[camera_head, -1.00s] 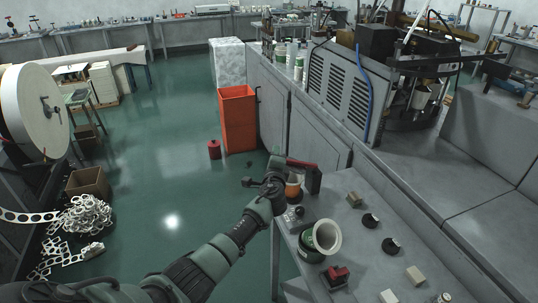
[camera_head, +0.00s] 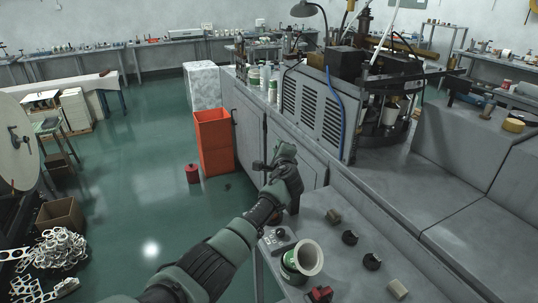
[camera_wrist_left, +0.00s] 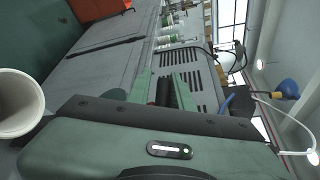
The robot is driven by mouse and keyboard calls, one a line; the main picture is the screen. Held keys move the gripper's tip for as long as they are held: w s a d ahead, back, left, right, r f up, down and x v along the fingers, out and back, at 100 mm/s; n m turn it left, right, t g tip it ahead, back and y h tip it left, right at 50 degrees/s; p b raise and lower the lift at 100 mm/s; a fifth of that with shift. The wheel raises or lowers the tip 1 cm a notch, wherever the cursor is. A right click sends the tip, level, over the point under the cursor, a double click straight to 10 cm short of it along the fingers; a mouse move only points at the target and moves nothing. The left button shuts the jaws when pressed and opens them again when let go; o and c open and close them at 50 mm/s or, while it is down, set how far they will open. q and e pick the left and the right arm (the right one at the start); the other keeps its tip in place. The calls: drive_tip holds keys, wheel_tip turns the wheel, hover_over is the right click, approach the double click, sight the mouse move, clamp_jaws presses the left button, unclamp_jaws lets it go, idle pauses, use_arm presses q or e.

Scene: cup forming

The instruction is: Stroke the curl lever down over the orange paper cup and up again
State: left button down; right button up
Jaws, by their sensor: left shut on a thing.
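My left gripper (camera_head: 285,168) is at the far left corner of the bench and is shut on the curl lever. In the left wrist view a short dark red and black piece of the lever (camera_wrist_left: 163,90) shows between the green fingers. In the head view my gripper and wrist cover most of the lever, and the orange paper cup is hidden behind them. A dark post of the curl station (camera_head: 294,202) shows just below the gripper. My right gripper is in neither view.
A wide cream cup (camera_head: 307,258) sits tilted in a green holder nearer the front; a cream rim also shows in the left wrist view (camera_wrist_left: 18,103). Orange bin (camera_head: 213,140) stands behind.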

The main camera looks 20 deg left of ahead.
use_arm(q)
drive_tip(key=shift+w+d+f, duration=0.3)
drive_tip(key=shift+w+d, duration=0.1)
drive_tip(key=shift+d, duration=0.35)
drive_tip(key=shift+w+d+f+b, duration=0.15)
drive_tip(key=shift+w+d+b, duration=0.15)
drive_tip(key=shift+b, duration=0.1)
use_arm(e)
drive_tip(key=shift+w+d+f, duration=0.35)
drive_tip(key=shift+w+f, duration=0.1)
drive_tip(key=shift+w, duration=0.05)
use_arm(q)
drive_tip(key=c, duration=1.4)
unclamp_jaws()
drive_tip(key=shift+d, duration=0.1)
drive_tip(key=shift+s+d, duration=0.2)
drive_tip(key=shift+s, duration=0.2)
drive_tip(key=v, duration=0.6)
drive_tip(key=shift+w+r, duration=0.15)
drive_tip(key=shift+r, duration=0.2)
drive_tip(key=shift+s+r, duration=0.25)
drive_tip(key=shift+s, duration=0.15)
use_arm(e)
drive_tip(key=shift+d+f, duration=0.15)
